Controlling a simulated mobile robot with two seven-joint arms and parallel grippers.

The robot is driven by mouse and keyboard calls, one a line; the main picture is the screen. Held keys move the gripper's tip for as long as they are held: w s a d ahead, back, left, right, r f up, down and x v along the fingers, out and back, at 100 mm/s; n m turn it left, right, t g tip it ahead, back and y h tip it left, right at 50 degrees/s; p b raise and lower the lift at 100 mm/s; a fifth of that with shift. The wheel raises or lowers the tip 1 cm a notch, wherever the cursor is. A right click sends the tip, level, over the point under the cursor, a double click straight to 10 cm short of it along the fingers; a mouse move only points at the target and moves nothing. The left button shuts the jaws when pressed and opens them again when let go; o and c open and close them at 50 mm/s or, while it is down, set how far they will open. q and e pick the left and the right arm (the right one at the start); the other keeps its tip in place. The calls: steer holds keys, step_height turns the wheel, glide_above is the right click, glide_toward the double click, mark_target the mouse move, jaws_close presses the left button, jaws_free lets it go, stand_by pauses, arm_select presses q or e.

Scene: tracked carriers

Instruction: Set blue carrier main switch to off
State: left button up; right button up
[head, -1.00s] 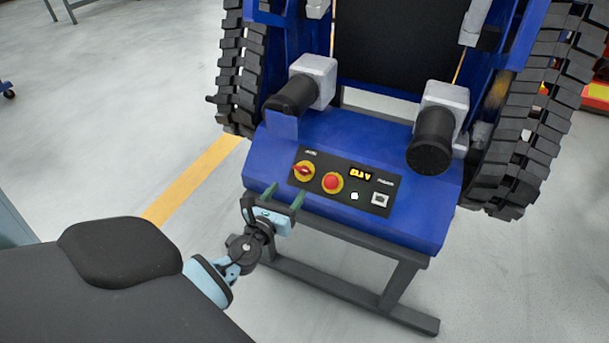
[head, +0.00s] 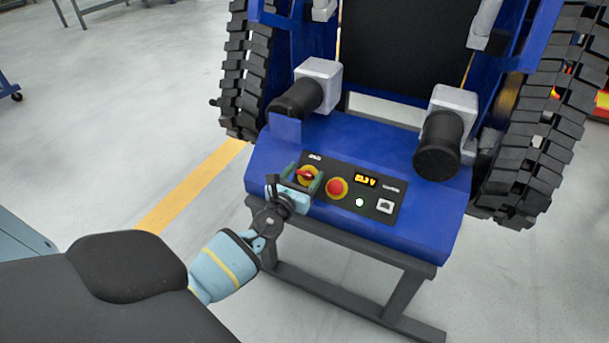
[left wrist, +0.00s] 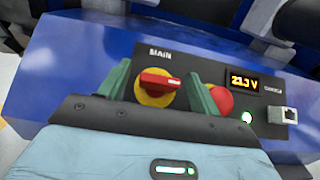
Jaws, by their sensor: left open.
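The blue carrier (head: 392,230) stands on a dark frame with its black control panel (head: 324,201) facing me. The main switch (head: 306,176) is a red handle on a yellow disc at the panel's left end. In the left wrist view the main switch (left wrist: 157,86) sits under the label MAIN, its red handle lying roughly crosswise. My left gripper (head: 303,179) is open, its green fingers on either side of the switch. In the left wrist view the left gripper (left wrist: 165,92) also brackets it, with gaps beside the handle. My right gripper is not in view.
A red push button (head: 337,187) on yellow sits just right of the switch, close to the right finger. A lit display (head: 366,181), a green light (head: 359,202) and a socket (head: 384,206) follow. Black motor cylinders (head: 437,146) stick out above the panel.

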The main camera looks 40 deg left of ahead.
arm_select(q)
steer(key=shift+w, duration=0.2)
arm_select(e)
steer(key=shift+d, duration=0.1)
arm_select(q)
steer(key=c, duration=1)
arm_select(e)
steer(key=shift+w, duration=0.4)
